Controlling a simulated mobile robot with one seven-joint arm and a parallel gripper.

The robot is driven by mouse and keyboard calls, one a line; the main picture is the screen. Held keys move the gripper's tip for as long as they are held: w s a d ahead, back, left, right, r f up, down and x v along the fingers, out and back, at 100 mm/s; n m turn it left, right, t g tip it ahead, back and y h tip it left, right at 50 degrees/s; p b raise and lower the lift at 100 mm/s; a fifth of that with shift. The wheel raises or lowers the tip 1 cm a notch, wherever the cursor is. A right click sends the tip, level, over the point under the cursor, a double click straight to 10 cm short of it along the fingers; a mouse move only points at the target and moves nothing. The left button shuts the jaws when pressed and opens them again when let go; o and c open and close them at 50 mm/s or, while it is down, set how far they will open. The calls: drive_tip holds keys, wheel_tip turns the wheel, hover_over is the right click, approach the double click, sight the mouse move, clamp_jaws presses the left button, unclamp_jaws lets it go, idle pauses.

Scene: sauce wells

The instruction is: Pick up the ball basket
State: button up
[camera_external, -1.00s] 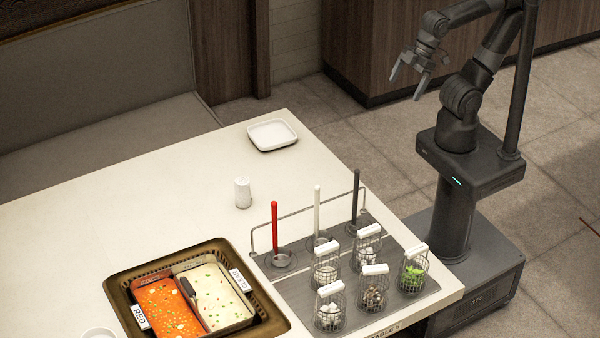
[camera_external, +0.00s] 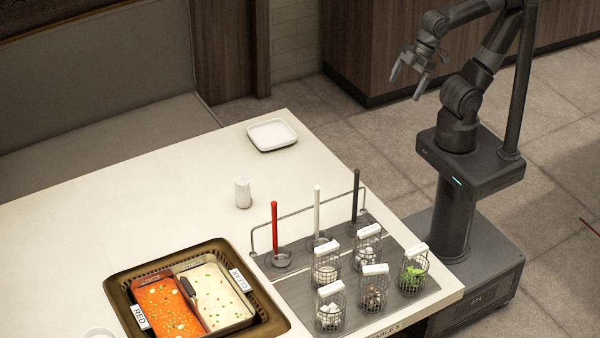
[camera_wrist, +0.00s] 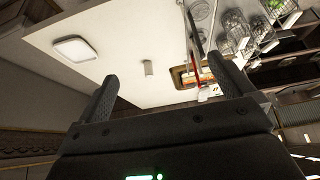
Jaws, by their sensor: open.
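Several wire baskets with white handles stand on a grey tray (camera_external: 293,290) at the table's front right corner. The back right basket (camera_external: 367,246) and the back left basket (camera_external: 326,268) hold pale, roundish pieces. The front left basket (camera_external: 330,313) holds white chunks, the front middle basket (camera_external: 374,290) brownish pieces, and the right basket (camera_external: 413,274) green leaves. Which one is the ball basket I cannot tell for sure. My gripper (camera_external: 408,82) is open and empty, high above the floor beyond the table, well apart from the baskets. In the wrist view my gripper (camera_wrist: 165,75) shows two spread fingers.
Red (camera_external: 274,228), white (camera_external: 317,212) and dark (camera_external: 356,195) upright handles and a wire rail stand behind the baskets. A divided pot (camera_external: 118,290) of red and pale broth is at left. A white cup (camera_external: 242,192) and white plate (camera_external: 272,134) stand farther back.

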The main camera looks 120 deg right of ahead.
drive_tip(key=shift+c, duration=0.2)
drive_tip(key=c, duration=1.1)
drive_tip(key=g, duration=0.1)
hover_over(370, 229)
drive_tip(key=s+d, duration=0.1)
drive_tip(key=s, duration=0.4)
wheel_tip(370, 229, down, 14)
drive_tip(key=r, duration=0.1)
drive_tip(key=x, duration=0.6)
drive_tip(key=shift+w+f, duration=0.1)
drive_tip(key=shift+w, duration=0.1)
drive_tip(key=shift+w+a+x, duration=0.1)
drive_tip(key=shift+a+x, duration=0.1)
drive_tip(key=shift+x, duration=1.1)
drive_tip(key=shift+w+a+x, duration=0.1)
drive_tip(key=shift+a+x, duration=0.1)
drive_tip(key=shift+x, duration=1.1)
